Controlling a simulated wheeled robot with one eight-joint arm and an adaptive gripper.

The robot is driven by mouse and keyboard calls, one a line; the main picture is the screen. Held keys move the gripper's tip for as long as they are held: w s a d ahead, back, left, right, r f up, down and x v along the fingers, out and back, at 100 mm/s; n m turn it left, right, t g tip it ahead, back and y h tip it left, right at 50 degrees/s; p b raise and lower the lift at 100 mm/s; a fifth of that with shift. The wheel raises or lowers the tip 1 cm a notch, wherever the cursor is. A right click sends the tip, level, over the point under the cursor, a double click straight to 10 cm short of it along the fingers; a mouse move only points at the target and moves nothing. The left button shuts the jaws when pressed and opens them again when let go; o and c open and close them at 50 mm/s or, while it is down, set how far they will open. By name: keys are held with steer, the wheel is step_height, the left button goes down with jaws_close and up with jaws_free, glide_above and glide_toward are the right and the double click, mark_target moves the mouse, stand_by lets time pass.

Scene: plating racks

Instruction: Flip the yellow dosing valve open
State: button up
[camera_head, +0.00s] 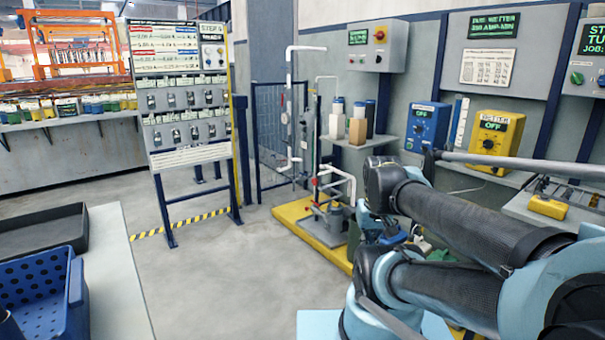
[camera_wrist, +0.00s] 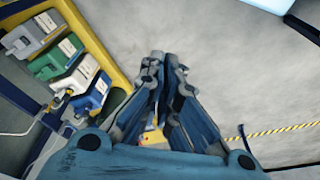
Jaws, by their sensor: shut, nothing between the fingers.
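My gripper (camera_wrist: 160,62) is shut and empty in the wrist view, its fingertips together above bare grey floor. To its left is a yellow tray (camera_wrist: 98,42) holding dosing units: a grey one (camera_wrist: 30,36), a green one (camera_wrist: 54,60) and a blue one (camera_wrist: 94,93). A small yellow part (camera_wrist: 56,103) shows beside the blue unit; I cannot tell whether it is the dosing valve. Another yellow patch (camera_wrist: 153,136) shows behind the finger bases, partly hidden. In the head view my arm hides most of the units and the gripper cannot be made out.
A pump stand with white pipes (camera_head: 322,190) rises from the yellow tray (camera_head: 300,212) in the head view. A sign rack (camera_head: 180,105) stands left of it. Blue (camera_head: 427,127) and yellow (camera_head: 492,140) control boxes are at the right. The floor (camera_head: 220,265) in the middle is clear.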

steer(key=o, duration=0.5)
steer(key=shift+s+f, duration=0.1)
steer(key=shift+s, duration=0.05)
steer(key=w+d+r+m, duration=0.1)
steer(key=w+d+r, duration=0.2)
steer(key=w, duration=0.5)
steer(key=w+d+r+t, duration=0.1)
steer(key=w+d+r, duration=0.2)
steer(key=w, duration=0.5)
steer(key=w+d+r+m, duration=0.1)
steer(key=w+d+r, duration=0.2)
steer(key=w, duration=0.5)
steer(key=w+d+f+h, duration=0.1)
steer(key=w+d+f, duration=0.3)
steer(key=w+d, duration=1)
steer(key=w+d+f+m+h, duration=0.1)
steer(key=w+d+f+m, duration=0.1)
steer(key=w+d+f, duration=1.55)
steer(key=shift+t, duration=0.4)
steer(key=x, duration=0.6)
steer(key=s+d+x, duration=0.1)
steer(key=x, duration=0.5)
steer(key=s+d+x, duration=0.1)
steer(key=x, duration=0.5)
steer(key=shift+d+f, duration=0.15)
steer(key=shift+f, duration=0.15)
